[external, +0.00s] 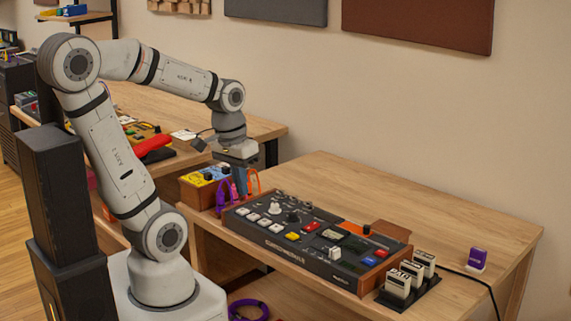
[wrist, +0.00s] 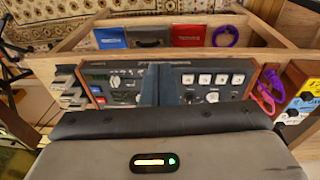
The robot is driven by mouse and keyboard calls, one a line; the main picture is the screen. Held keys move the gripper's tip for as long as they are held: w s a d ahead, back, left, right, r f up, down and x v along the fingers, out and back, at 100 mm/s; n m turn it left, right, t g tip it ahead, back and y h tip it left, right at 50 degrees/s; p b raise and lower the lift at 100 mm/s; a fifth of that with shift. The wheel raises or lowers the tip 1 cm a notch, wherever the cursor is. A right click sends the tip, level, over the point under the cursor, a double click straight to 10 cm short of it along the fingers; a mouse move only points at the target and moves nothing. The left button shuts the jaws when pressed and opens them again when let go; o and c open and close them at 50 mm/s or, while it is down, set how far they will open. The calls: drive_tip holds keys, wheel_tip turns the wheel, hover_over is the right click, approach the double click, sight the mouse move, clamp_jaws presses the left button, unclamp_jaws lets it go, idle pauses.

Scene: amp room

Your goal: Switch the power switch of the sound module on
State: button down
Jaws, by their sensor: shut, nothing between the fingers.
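The sound module (external: 316,273) is a dark, wood-sided console on the near table. It carries white buttons (external: 264,222), knobs, a small display and coloured buttons. In the wrist view the shut fingers (wrist: 158,72) cover the middle of the module (wrist: 224,75). White buttons show right of them, and a red control (wrist: 97,89) left.
Small pale modules (external: 405,279) stand on a black rack right of the console, near a purple box (external: 477,259). Orange and purple cables (external: 223,195) and a yellow-and-blue unit (external: 203,178) lie to its left. The table's back right is clear.

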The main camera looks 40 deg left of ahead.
wheel_tip(320, 180, up, 24)
drive_tip(key=a+t+p, duration=0.2)
drive_tip(key=t+p, duration=0.1)
drive_tip(key=p, duration=1.5)
drive_tip(key=g+b, duration=0.3)
drive_tip(key=b, duration=1.5)
hover_over(315, 223)
drive_tip(key=s, duration=0.2)
wheel_tip(315, 223, down, 27)
drive_tip(key=shift+r+y, duration=0.2)
drive_tip(key=shift+y, duration=0.2)
drive_tip(key=f, duration=0.4)
drive_tip(key=w+f, duration=0.1)
drive_tip(key=f, duration=0.8)
drive_tip(key=shift+w+f, duration=0.15)
drive_tip(key=shift+w, duration=0.15)
drive_tip(key=shift+f, duration=0.3)
